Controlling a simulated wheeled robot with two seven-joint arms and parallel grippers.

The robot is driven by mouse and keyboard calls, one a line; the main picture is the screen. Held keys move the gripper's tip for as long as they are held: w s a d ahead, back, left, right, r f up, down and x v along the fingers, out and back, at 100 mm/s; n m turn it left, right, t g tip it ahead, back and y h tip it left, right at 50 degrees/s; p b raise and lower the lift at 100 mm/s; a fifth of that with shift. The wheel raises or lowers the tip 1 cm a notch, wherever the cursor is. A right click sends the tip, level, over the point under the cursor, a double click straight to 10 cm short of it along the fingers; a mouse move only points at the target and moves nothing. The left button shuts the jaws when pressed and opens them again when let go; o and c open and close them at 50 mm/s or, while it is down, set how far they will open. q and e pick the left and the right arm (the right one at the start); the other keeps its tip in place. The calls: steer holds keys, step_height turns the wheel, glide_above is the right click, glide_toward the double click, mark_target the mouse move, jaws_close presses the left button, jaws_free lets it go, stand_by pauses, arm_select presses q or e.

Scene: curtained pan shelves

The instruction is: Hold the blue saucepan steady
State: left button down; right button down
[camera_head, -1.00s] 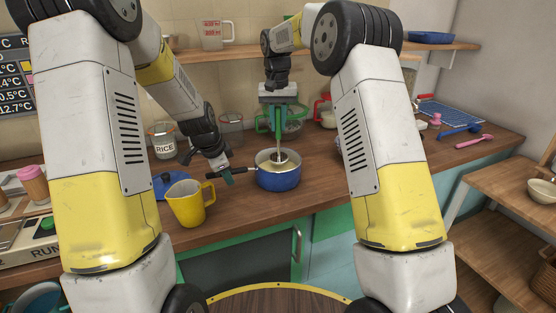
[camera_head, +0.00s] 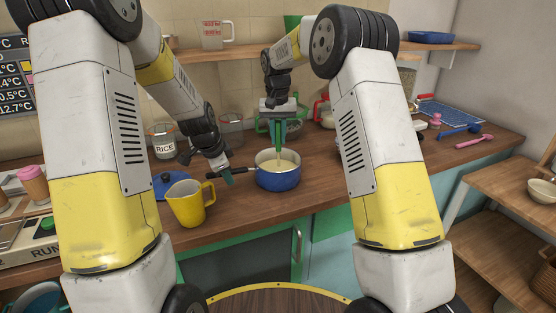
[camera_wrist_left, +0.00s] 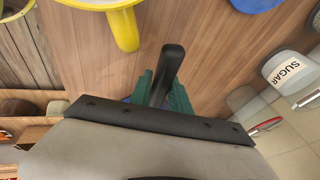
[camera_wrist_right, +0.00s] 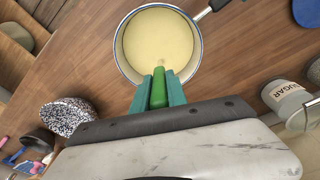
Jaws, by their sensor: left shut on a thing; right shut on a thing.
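The blue saucepan (camera_head: 277,181) stands upright on the wooden counter with pale yellow contents, seen from above in the right wrist view (camera_wrist_right: 120,60). My left gripper (camera_head: 228,178) is shut on its black handle, whose end sticks out between the green fingers in the left wrist view (camera_wrist_left: 172,60). That view mostly hides the pan. My right gripper (camera_head: 277,140) is above the pan, shut on a green-handled utensil (camera_wrist_right: 160,88) that points down into the contents. The utensil's lower end is hidden in the contents.
A yellow jug (camera_head: 187,204) stands close left of the pan, near my left gripper. A blue lid (camera_head: 168,184) lies behind the jug. Counter right of the pan is partly clear.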

steer(key=shift+r, duration=0.15)
steer(key=shift+r, duration=0.5)
steer(key=s+a+r, duration=0.3)
steer(key=s, duration=0.1)
steer(key=shift+s+a+r, duration=0.15)
steer(key=shift+s+r, duration=0.1)
steer(key=shift+s, duration=0.1)
steer(key=shift+f, duration=0.1)
